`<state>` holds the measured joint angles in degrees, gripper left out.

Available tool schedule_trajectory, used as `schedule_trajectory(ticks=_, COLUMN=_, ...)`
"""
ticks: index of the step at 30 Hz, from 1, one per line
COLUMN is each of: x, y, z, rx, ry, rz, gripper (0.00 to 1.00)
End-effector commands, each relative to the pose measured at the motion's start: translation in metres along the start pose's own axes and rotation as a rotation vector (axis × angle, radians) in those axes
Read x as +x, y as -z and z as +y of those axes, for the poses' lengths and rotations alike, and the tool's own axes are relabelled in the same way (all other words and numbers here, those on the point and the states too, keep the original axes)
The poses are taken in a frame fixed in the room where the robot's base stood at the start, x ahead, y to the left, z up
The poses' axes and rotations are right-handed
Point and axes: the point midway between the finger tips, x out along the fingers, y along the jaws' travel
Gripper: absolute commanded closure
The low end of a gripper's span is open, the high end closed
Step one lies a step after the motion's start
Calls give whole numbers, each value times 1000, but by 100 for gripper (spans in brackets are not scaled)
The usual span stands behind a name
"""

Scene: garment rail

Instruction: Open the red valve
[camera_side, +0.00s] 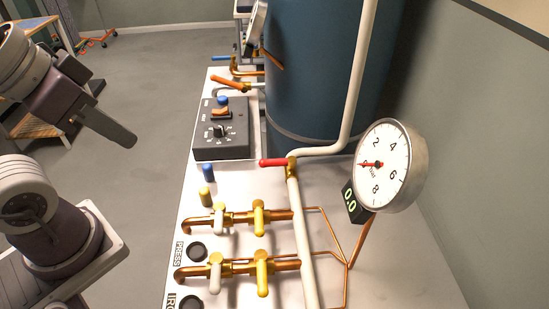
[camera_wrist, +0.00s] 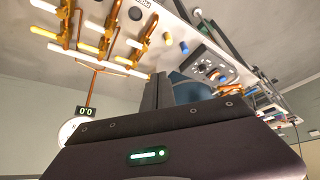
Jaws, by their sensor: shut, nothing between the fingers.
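The red valve (camera_side: 274,162) has a red lever handle on a brass body at a bend of the white pipe, in the middle of the side view. The lever points left, crosswise to the pipe below it. My gripper (camera_side: 126,139) is at the upper left, in the air well left of the valve and apart from everything. Its dark fingers (camera_wrist: 158,91) are together and empty in the wrist view. I cannot make out the red lever in the wrist view. The round gauge (camera_side: 388,165) beside the valve has a red needle, and its display (camera_side: 350,201) reads 0.0.
Yellow-handled brass valves (camera_side: 259,218) on copper pipes stand in front of the red valve. A dark control box (camera_side: 221,130) with a knob and blue-topped switch sits behind it on the white bench (camera_side: 188,182). A large blue tank (camera_side: 320,80) stands behind.

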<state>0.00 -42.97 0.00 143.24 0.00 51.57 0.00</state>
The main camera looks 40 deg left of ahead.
Motion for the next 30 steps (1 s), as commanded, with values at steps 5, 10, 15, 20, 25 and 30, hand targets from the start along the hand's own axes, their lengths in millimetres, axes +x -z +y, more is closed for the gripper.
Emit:
schedule_trajectory(ticks=5, x=-5, y=27, z=0, rx=-57, ry=-11, rz=-46, gripper=100)
schedule_trajectory(ticks=10, x=3, y=109, z=-1, rx=-245, ry=-34, rz=-197, gripper=100)
schedule_trajectory(ticks=15, x=47, y=188, z=-8, rx=-440, ry=-31, rz=-359, gripper=100)
schedule_trajectory(ticks=20, x=117, y=239, z=-18, rx=-600, ry=-5, rz=-509, gripper=100)
schedule_trajectory(ticks=25, x=197, y=258, z=-27, rx=-727, ry=39, rz=-649, gripper=100)
schedule_trajectory(ticks=30, x=247, y=255, z=-30, rx=-788, ry=70, rz=-730, gripper=100)
